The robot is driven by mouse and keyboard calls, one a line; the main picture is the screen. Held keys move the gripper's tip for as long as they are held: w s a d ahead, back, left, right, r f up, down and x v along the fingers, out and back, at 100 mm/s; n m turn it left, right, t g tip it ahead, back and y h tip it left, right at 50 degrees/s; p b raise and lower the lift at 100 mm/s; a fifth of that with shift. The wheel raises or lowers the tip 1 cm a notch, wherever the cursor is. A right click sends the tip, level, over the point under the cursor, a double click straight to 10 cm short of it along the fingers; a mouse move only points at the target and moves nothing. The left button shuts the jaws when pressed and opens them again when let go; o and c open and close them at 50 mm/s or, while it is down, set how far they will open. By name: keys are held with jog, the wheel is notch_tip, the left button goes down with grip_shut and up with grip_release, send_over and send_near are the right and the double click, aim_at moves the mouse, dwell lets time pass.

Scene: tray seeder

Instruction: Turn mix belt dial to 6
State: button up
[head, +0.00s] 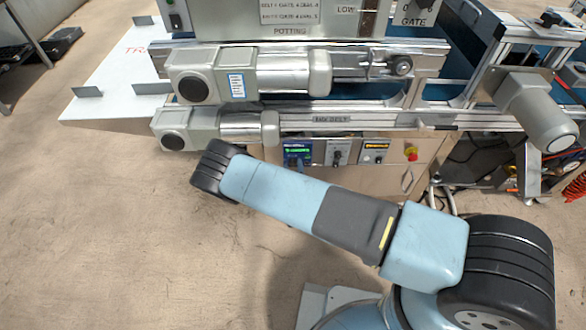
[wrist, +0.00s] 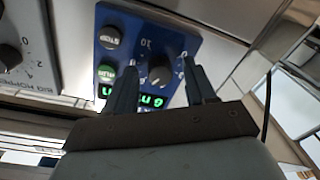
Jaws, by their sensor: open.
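The label naming this dial is not readable. My gripper (wrist: 158,64) is open, with one dark finger on each side of the dial; I cannot tell whether they touch it. The dial's exact setting is too small to read. A green lit display (wrist: 135,98) shows partly between and behind the fingers.
In the head view, a red emergency button (head: 411,153) is right of the panels. Motors (head: 290,74) jut out above. Floor at left is clear.

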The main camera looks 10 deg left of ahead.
jog(key=v, duration=1.3)
jog(key=shift+s, duration=0.35)
